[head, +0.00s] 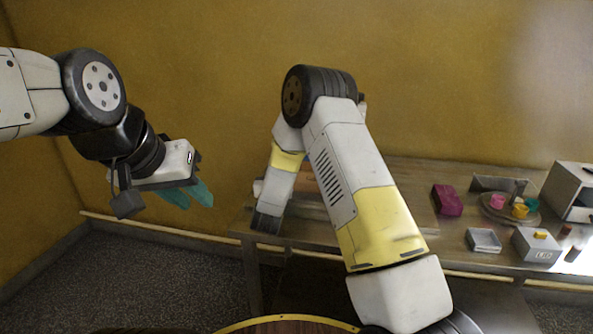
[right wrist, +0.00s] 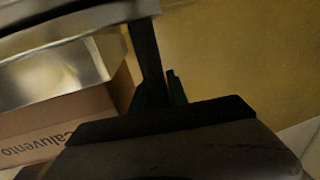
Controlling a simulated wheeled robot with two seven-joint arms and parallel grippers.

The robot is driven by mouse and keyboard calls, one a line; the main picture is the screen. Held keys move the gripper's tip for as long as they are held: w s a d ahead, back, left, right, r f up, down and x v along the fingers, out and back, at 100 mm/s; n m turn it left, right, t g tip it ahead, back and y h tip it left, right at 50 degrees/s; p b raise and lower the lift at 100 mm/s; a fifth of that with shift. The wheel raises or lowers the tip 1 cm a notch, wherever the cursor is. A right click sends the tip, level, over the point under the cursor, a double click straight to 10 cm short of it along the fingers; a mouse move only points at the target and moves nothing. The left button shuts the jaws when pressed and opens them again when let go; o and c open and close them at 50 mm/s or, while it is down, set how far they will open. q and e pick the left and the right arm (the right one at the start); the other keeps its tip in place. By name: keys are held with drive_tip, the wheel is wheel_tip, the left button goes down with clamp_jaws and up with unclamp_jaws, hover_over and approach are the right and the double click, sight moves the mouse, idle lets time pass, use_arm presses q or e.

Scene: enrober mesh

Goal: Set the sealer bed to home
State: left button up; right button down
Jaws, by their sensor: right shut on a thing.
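I cannot pick out the sealer bed for certain. In the right wrist view, a pale metal bar (right wrist: 70,28) crosses the upper left, with a shiny metal surface (right wrist: 50,75) below it. My right gripper (right wrist: 162,85) has its dark fingers at the bar's right end and is shut on it; the exact contact is blurred. In the head view my right arm hides this gripper and most of what it holds, at the bench's left end. My left gripper (head: 190,195) hangs in the air left of the bench, its teal fingers apart and empty.
The wooden bench (head: 455,262) runs along the yellow wall. A cardboard box (right wrist: 60,125) lies under the shiny metal.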

drive_tip(key=a, duration=0.2)
drive_tip(key=w+a, duration=0.1)
drive_tip(key=a, duration=0.2)
drive_tip(key=w+a, duration=0.1)
drive_tip(key=a, duration=0.1)
drive_tip(key=shift+a, duration=0.2)
drive_tip(key=shift+a+r, duration=0.1)
drive_tip(key=c, duration=1.3)
unclamp_jaws()
drive_tip(key=shift+a, duration=0.1)
drive_tip(key=s, duration=0.7)
drive_tip(key=shift+s+a, duration=0.35)
